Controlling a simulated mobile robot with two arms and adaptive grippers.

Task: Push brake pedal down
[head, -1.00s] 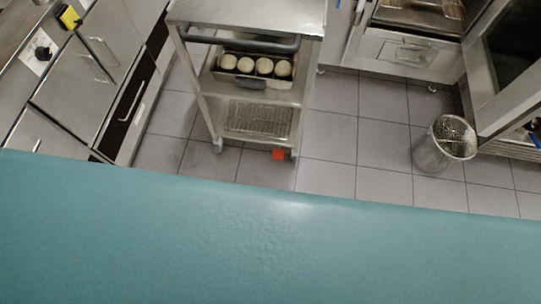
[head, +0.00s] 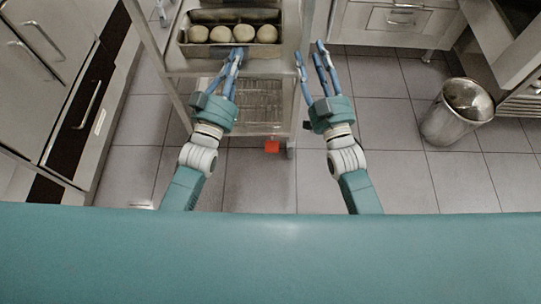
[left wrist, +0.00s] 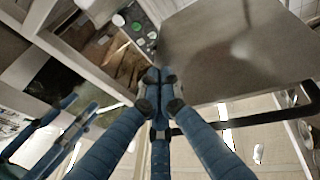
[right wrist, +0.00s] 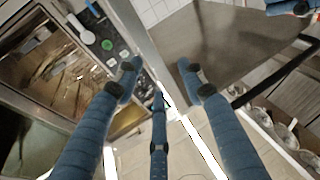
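The orange-red brake pedal (head: 272,147) sits low at the cart's right front caster, near the floor, in the head view. The cart (head: 290,110) is a metal trolley with shelves. My left gripper (head: 237,54) is in front of the cart at middle-shelf height in the picture, its blue fingers together and empty; its tips meet in the left wrist view (left wrist: 160,78). My right gripper (head: 310,52) is at the cart's right side with fingers spread and empty, as the right wrist view (right wrist: 157,66) also shows. Neither gripper touches the pedal. The pedal is not visible in the wrist views.
A tray (head: 270,42) with several round pale items sits on the cart's shelf. A wire rack (head: 245,95) lies on the lower shelf. A metal bin (head: 455,112) stands at right, and cabinets (head: 50,70) line the left. Tiled floor (head: 390,150) is clear between.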

